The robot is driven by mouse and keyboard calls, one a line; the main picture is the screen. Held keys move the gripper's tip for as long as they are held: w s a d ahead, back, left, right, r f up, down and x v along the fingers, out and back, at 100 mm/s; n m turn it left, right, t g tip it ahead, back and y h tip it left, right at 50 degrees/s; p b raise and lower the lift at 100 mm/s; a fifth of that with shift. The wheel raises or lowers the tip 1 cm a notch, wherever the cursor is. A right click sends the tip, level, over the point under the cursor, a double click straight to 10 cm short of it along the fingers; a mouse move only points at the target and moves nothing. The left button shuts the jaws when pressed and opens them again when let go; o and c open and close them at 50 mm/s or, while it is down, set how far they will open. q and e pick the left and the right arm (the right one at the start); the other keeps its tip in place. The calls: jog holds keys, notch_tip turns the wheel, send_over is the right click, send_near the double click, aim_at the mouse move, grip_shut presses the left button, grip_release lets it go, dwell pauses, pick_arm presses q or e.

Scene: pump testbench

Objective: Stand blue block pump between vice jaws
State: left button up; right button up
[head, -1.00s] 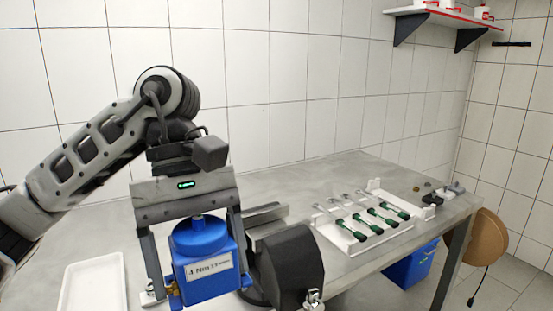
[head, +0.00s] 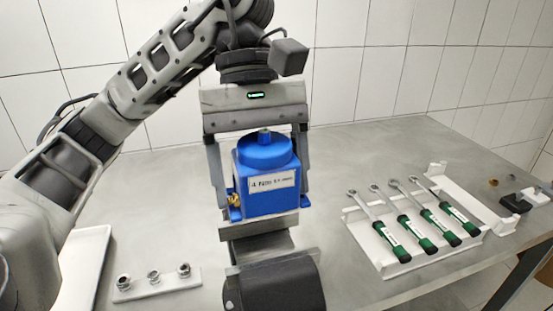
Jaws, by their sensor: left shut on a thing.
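The blue block pump (head: 268,199), with a round blue cap, a white label and a brass fitting at its lower left, is upright in the head view. My left gripper (head: 262,188) is shut on it, one finger on each side. The grey vice (head: 277,284) stands on the bench below, with its dark rounded body toward me. The pump's lower edge shows just above the vice's far jaw (head: 254,248) in the picture. I cannot tell its height over the jaws. My right gripper is not in view.
A white rack (head: 389,269) with several green-handled wrenches stands to the right. A white strip with metal fittings (head: 153,284) and a white tray (head: 84,262) lie to the left. The bench (head: 350,150) is clear behind the pump.

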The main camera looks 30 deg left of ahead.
aim_at(261, 201)
pick_arm(q)
jog(key=shift+s+f+b, duration=0.2)
jog(key=shift+f+b, duration=0.15)
jog(key=shift+f, duration=0.45)
jog(key=shift+f+b, duration=0.85)
jog(key=shift+f, duration=0.1)
notch_tip(261, 201, down, 3)
jog(key=b, duration=0.2)
jog(key=shift+b, duration=0.3)
jog(key=shift+f+b, duration=1.3)
jog(key=shift+b, duration=0.05)
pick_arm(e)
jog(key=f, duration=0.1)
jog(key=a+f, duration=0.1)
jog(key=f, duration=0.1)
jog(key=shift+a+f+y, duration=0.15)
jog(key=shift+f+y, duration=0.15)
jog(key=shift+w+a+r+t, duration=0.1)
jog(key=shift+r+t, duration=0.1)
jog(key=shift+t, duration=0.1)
pick_arm(q)
jog(key=shift+f+b, duration=0.25)
jog(key=shift+b, duration=0.05)
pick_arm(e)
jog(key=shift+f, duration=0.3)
